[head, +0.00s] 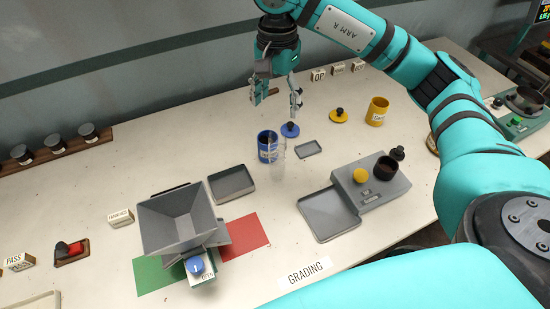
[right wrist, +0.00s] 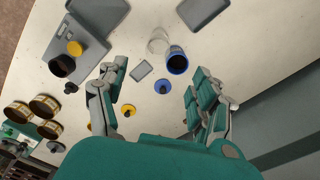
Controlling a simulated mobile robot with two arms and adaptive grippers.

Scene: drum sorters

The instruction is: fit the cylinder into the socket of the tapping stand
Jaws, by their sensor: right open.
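A clear, see-through cylinder (head: 279,153) stands upright next to a blue canister (head: 264,146). In the right wrist view the cylinder (right wrist: 157,42) shows beside the canister's dark mouth; I cannot tell whether they touch. The grey tapping stand (head: 372,190) is to the right, with a dark round socket (head: 386,167) and a yellow knob (head: 360,175) on top. My right gripper (head: 276,102) is open and empty, its fingers apart above the table, behind and above the cylinder in the head view. My left gripper is in neither view.
A blue lid (head: 290,130) with a dark knob lies near the canister. A small grey tray (head: 308,149), a larger tray (head: 329,215) and a yellow canister (head: 377,111) stand around. A grey hopper (head: 180,222) is at left over green and red mats.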

